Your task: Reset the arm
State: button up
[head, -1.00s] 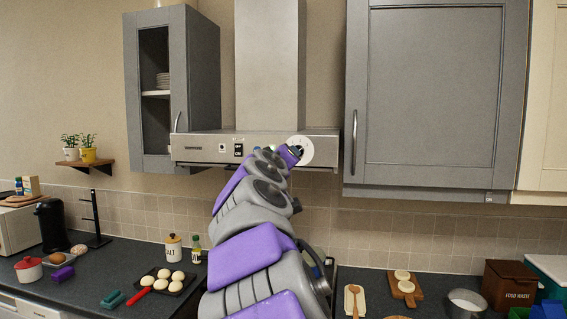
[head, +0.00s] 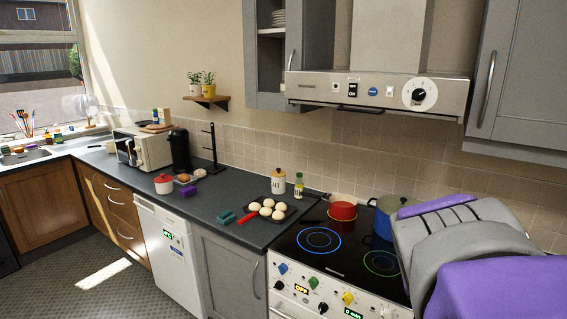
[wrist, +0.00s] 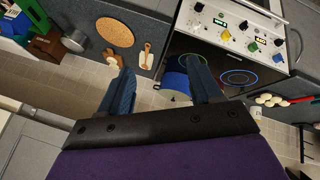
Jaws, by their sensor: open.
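My gripper (wrist: 160,65) shows in the wrist view with its two blue fingers spread apart and nothing between them. It hangs over the counter and stove area, and the wrist picture is turned with the wall at the bottom. A blue pot (wrist: 175,82) shows behind the right finger, apart from it as far as I can tell. In the head view only the purple and grey links of my arm show at the lower right, and the gripper itself is out of that view.
The stove (head: 335,266) carries a red pot (head: 342,207) and a blue pot (head: 383,222) close to my arm. The range hood (head: 375,90) and grey cabinet (head: 520,85) hang above. A tray of buns (head: 283,213) lies left of the stove. The floor (head: 70,285) at left is clear.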

jog(key=s+a+f+g+y, duration=0.1)
jog(key=s+a+f, duration=0.3)
jog(key=s, duration=0.4)
jog(key=s+a+f+n+g+y, duration=0.1)
jog(key=s+a+f+g+y, duration=0.1)
jog(key=s+f, duration=0.4)
jog(key=s+a+f+g+y, duration=0.2)
jog(key=s+a+f, duration=0.3)
jog(key=s, duration=0.5)
jog(key=shift+a+n+g, duration=0.4)
jog(key=shift+a+g, duration=0.3)
jog(key=shift+a, duration=0.4)
jog(key=shift+o, duration=0.2)
jog(key=shift+w, duration=0.1)
